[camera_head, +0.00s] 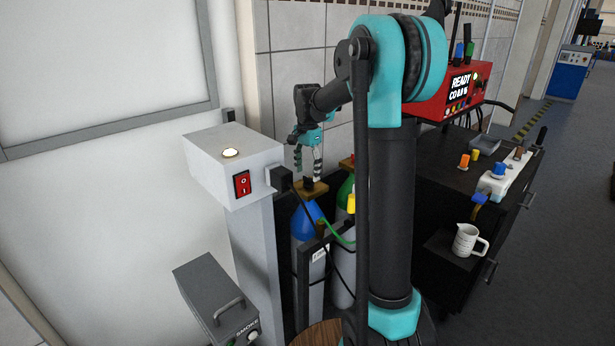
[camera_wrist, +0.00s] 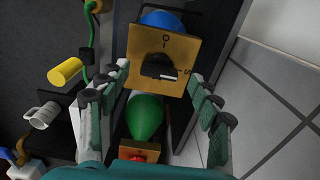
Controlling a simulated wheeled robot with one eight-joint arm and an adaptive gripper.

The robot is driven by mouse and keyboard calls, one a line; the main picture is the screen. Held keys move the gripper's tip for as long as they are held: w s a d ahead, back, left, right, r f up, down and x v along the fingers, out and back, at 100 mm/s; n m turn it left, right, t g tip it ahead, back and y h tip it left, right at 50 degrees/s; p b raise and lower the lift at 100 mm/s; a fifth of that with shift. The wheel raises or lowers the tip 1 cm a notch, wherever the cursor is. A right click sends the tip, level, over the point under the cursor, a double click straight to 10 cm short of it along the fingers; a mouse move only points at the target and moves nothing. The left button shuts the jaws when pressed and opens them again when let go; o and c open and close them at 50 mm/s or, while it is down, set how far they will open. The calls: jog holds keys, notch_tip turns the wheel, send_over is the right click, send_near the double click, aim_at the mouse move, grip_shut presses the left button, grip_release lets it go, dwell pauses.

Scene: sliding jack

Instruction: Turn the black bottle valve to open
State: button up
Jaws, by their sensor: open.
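The black bottle valve (camera_wrist: 158,66) is a dark knob on a tan square plate (camera_wrist: 178,48) marked with letters. A pale line shows on the knob's right part. The plate tops the blue-shouldered gas bottle (camera_head: 304,222), whose blue top also shows in the wrist view (camera_wrist: 162,19). In the head view the valve's plate (camera_head: 314,189) lies just below my gripper (camera_head: 308,162). My gripper (camera_wrist: 159,75) is open and points down at the valve. Its fingers lie left and right of the knob, apart from it in the wrist view. The exact height gap is unclear.
A green-shouldered bottle (camera_wrist: 145,118) with a red-knobbed plate (camera_wrist: 138,152) stands beside the blue one. A grey box with a red switch (camera_head: 242,184) stands close left. A yellow cylinder (camera_wrist: 65,72) and a white jug (camera_head: 467,240) are nearby. A tiled wall is behind.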

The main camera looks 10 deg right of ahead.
aim_at(309, 181)
jog(key=shift+f, duration=1.15)
jog(key=shift+c, duration=0.6)
jog(key=c, duration=1)
jog(key=shift+c, duration=0.2)
